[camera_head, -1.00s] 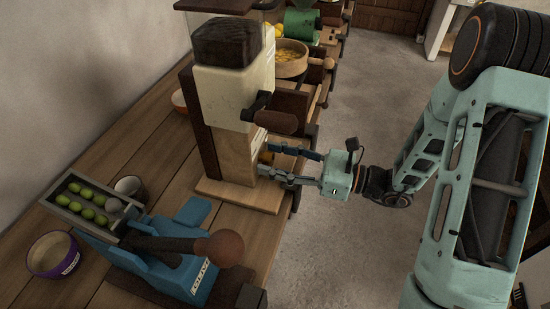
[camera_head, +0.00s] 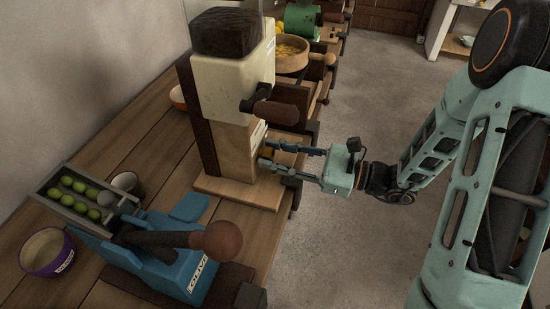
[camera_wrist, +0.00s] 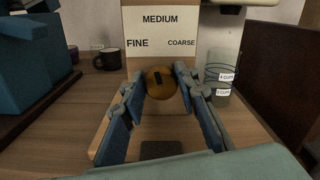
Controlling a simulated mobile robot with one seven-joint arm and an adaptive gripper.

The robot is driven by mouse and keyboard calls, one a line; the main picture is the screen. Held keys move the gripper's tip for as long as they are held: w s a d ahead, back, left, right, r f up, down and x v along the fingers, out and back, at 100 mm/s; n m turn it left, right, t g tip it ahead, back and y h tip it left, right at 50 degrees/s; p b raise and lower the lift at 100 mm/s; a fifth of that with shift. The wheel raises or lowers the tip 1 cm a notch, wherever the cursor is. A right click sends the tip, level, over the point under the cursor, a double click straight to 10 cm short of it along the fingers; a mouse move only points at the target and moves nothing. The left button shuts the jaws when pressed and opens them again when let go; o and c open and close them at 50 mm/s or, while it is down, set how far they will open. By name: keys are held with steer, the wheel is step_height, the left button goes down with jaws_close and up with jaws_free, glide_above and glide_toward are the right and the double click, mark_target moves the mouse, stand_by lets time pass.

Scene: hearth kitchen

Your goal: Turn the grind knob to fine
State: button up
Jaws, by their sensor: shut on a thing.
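The grind knob (camera_wrist: 160,82) is a round orange-brown knob with a dark mark on its face. It sits on the front of the wooden grinder (camera_head: 235,150), below a panel (camera_wrist: 184,28) reading FINE at left, MEDIUM at top and COARSE at right. The dark mark stands roughly upright, toward MEDIUM; its exact angle is hard to tell. My gripper (camera_wrist: 160,86) is shut on the knob, one finger on each side. In the head view my gripper (camera_head: 265,152) reaches in from the right, and the fingers mostly hide the knob.
The grinder's crank handle (camera_head: 276,112) juts out above my gripper. A blue press (camera_head: 180,255) stands at the front left. In the wrist view a black mug (camera_wrist: 107,59) is behind at left and a clear measuring cup (camera_wrist: 222,75) at right. The floor at right is clear.

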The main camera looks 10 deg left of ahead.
steer(key=n+b, duration=0.1)
steer(key=n, duration=0.1)
steer(key=n+b, duration=0.1)
steer(key=b, duration=0.1)
steer(key=n+b, duration=0.1)
steer(key=n, duration=0.1)
steer(key=shift+f+n+b, duration=0.3)
steer(key=shift+s+r+n+b, duration=0.1)
steer(key=shift+n+b, duration=1.3)
steer(key=shift+n, duration=0.2)
steer(key=o, duration=1.1)
steer(key=shift+r, duration=0.1)
steer(key=shift+d, duration=0.1)
steer(key=d, duration=0.8)
steer(key=s+d, duration=0.1)
steer(key=d, duration=0.2)
steer(key=shift+d, duration=0.4)
